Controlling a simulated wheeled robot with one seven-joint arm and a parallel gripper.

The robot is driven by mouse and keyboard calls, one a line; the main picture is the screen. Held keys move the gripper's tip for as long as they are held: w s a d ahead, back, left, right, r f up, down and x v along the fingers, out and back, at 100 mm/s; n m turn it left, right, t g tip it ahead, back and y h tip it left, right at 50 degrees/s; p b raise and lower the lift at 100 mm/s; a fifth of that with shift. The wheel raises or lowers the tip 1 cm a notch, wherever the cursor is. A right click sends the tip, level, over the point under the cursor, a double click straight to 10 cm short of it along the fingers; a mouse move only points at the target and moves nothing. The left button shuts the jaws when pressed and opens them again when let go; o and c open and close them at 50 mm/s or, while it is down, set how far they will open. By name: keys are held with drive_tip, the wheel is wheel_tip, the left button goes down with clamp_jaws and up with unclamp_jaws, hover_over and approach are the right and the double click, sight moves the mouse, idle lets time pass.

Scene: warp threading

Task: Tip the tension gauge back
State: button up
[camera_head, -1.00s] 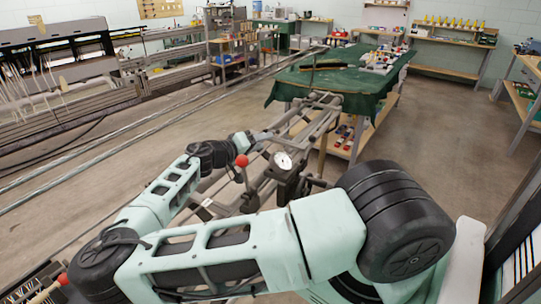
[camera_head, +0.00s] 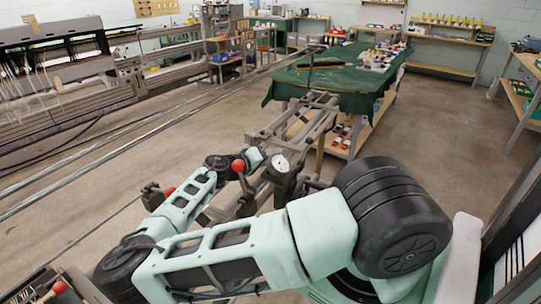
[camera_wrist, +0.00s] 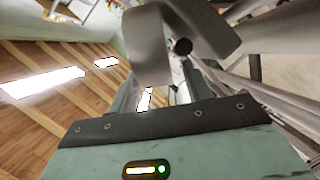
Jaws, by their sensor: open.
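The tension gauge (camera_head: 282,163) has a round pale dial on a dark body and stands on the grey metal frame at the centre of the head view. My gripper (camera_wrist: 158,88) is open in the wrist view, its two fingers apart. A grey curved metal piece and a dark round end lie just beyond the fingers; I cannot tell whether they belong to the gauge. In the head view my wrist is just left of the dial, and the fingertips are too small to make out. I cannot tell whether they touch the gauge.
A red-knobbed lever (camera_head: 238,166) rises close to the left of the gauge, beside my wrist. Another red knob (camera_head: 168,190) is further left on a dark fitting. A green-covered table (camera_head: 335,78) stands behind the frame. The floor to the right is open.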

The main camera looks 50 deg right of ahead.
drive_tip(key=shift+d, duration=0.15)
drive_tip(key=c, duration=1)
drive_tip(key=shift+o, duration=0.2)
drive_tip(key=shift+f+b, duration=0.25)
drive_tip(key=shift+b, duration=0.2)
drive_tip(key=shift+w+n+b, duration=0.1)
drive_tip(key=shift+n+b, duration=0.2)
drive_tip(key=shift+b, duration=0.2)
drive_tip(key=shift+r, duration=0.1)
drive_tip(key=o, duration=1)
drive_tip(key=shift+c, duration=0.2)
